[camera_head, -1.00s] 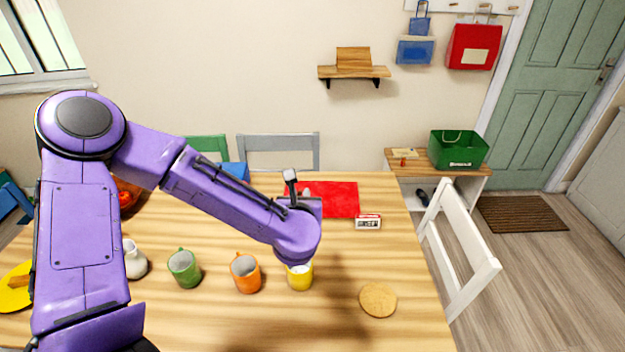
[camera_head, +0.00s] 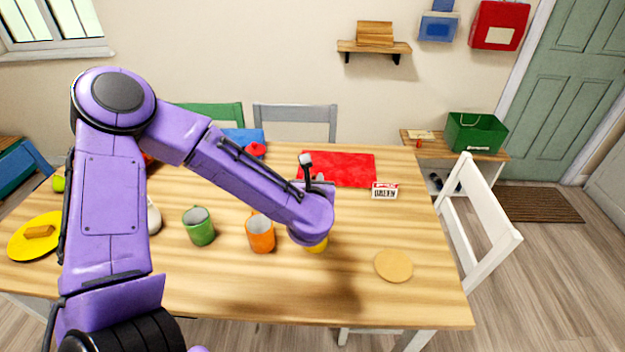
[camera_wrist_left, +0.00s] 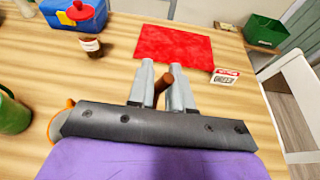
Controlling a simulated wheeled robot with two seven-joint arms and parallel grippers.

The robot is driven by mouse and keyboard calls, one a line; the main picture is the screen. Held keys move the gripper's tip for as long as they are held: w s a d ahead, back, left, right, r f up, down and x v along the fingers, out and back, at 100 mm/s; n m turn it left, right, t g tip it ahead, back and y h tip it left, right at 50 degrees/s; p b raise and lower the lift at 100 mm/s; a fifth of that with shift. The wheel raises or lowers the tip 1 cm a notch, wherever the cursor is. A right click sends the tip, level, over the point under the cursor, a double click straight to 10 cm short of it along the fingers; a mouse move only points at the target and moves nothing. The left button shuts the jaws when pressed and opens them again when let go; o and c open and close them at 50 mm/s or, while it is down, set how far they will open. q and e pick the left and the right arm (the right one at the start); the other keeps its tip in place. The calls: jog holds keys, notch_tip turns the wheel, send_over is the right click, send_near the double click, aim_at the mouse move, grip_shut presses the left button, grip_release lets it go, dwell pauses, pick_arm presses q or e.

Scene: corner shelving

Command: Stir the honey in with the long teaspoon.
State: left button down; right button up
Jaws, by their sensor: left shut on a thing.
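My left gripper (camera_wrist_left: 161,72) is shut on a thin brown rod (camera_wrist_left: 164,80) that stands up between its fingers. I take it for the long teaspoon's handle; its lower end is hidden. In the head view my left wrist hides the fingers and sits over the yellow mug (camera_head: 316,247), which shows only as a low sliver. I cannot tell whether the spoon is inside the mug. A dark jar with a pale label (camera_wrist_left: 91,46) stands at the upper left of the wrist view; I cannot tell whether it holds honey. My right gripper is not in view.
An orange mug (camera_head: 260,233) and a green mug (camera_head: 199,227) stand left of the yellow one. A round tan coaster (camera_head: 393,265) lies to its right. Behind are a red cloth (camera_head: 345,168) and a small label box (camera_head: 385,190).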

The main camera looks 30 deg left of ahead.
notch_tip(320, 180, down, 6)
jog(key=b, duration=0.5)
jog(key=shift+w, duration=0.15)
